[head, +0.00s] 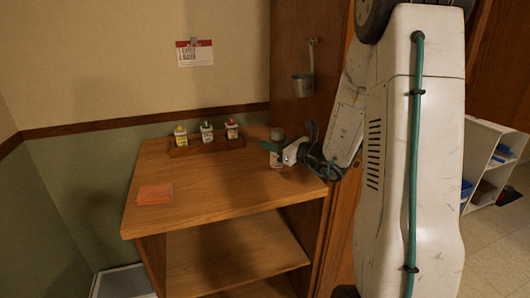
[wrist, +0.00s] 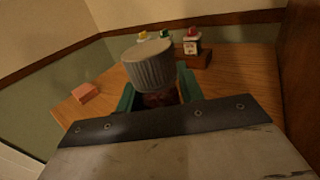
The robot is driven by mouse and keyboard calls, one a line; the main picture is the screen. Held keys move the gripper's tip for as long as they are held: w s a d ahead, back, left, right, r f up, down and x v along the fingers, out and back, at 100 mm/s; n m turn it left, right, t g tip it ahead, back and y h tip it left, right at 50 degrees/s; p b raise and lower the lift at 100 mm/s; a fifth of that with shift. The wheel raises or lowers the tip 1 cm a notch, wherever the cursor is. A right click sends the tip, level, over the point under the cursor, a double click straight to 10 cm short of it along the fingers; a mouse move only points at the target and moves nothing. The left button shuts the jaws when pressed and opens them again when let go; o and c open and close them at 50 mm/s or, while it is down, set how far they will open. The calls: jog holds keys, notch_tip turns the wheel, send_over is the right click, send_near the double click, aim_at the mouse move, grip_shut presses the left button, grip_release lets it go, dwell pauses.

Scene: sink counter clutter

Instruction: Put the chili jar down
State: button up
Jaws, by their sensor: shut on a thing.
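The chili jar (wrist: 152,68) has a ribbed grey lid and dark red contents. In the wrist view it stands upright between the green fingers of my gripper (wrist: 158,98), which is shut on it. In the head view the jar (head: 277,134) is at the right side of the wooden counter (head: 215,185), with my gripper (head: 284,153) reaching it from the right. Its base is close to the counter top; I cannot tell whether it touches. The fingers hide part of its body.
A wooden rack (head: 180,152) with three small jars, capped yellow, green and red, stands at the back of the counter. An orange pad (head: 154,194) lies at the front left. A grey pot (head: 303,85) hangs on the right-hand wooden panel. The counter's middle is clear.

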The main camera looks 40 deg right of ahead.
jog(key=shift+w+a+f, duration=0.25)
jog(key=shift+w+f, duration=0.5)
jog(key=shift+f, duration=0.2)
jog(key=shift+w+a+f, duration=0.25)
jog(key=shift+w+f, duration=0.45)
jog(key=shift+f, duration=0.2)
jog(key=shift+f, duration=0.2)
jog(key=o, duration=1)
jog(key=shift+o, duration=0.2)
jog(key=shift+r, duration=0.15)
